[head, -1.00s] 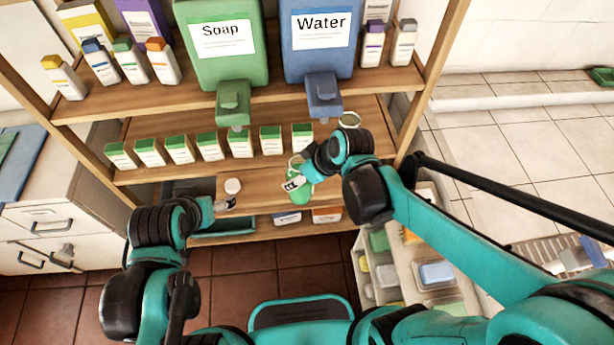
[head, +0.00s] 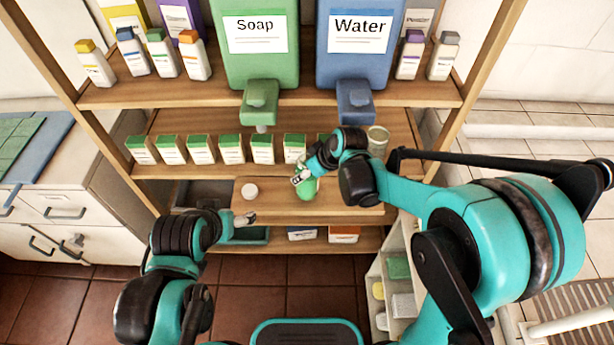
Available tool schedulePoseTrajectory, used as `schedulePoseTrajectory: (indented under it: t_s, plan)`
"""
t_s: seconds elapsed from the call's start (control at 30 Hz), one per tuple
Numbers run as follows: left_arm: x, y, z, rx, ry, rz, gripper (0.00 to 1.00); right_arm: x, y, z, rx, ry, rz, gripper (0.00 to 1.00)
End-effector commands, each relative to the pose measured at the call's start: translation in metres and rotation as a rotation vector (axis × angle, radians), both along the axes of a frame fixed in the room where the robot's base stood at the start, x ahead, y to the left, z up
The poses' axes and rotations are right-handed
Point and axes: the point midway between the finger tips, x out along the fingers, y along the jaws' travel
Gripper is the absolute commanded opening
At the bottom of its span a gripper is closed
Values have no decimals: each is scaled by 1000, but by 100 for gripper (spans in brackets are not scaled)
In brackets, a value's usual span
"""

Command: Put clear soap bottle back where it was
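A clear bottle with green soap (head: 307,188) is at the low wooden board (head: 350,193) below the row of small boxes. My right gripper (head: 300,176) is at its upper part, and the wrist hides its top. The fingers appear to touch it, but their closure is too small to tell. I cannot tell whether the bottle rests on the board. A small white cap (head: 250,191) lies on the board's left part. My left gripper (head: 246,219) is low at the board's front left edge, apart from the bottle. Its finger opening is unclear.
A green Soap dispenser (head: 261,50) and blue Water dispenser (head: 357,50) stand above. A row of green-topped boxes (head: 202,149) fills the middle shelf. An open glass jar (head: 378,141) stands at its right. Small capped bottles (head: 160,52) stand upper left.

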Motion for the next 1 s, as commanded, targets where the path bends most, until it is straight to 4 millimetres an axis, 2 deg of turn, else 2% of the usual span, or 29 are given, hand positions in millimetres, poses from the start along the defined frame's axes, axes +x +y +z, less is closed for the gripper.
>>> schedulePoseTrajectory:
  t_s: [0.03, 0.07, 0.43, 0.47, 0.5, 0.53, 0.83, 1.0]
  plan:
    - [0, 0, -7, 0, 0, 0, 79, 0, 0, -10, 1, -1, 0, 4]
    - [0, 0, -7, 0, 0, 0, 79, 0, 0, -12, 1, -1, 0, 4]
    - [0, 0, -9, 0, 0, 0, 79, 0, 0, -15, 1, -1, 0, 4]
    - [0, 0, -8, 0, 0, 0, 79, 0, 0, -14, 0, 0, 0, 66]
    - [0, 0, -8, 0, 0, 0, 79, 0, 0, -13, 0, 0, 0, 77]
    - [0, 0, -8, 0, 0, 0, 79, 0, 0, -13, 0, 0, 0, 79]
    - [0, 0, -7, 0, 0, 0, 79, 0, 0, -12, 0, 0, 0, 79]
    - [0, 0, 2, 0, 0, 0, 79, -5, -5, 3, 0, 0, -1, 79]
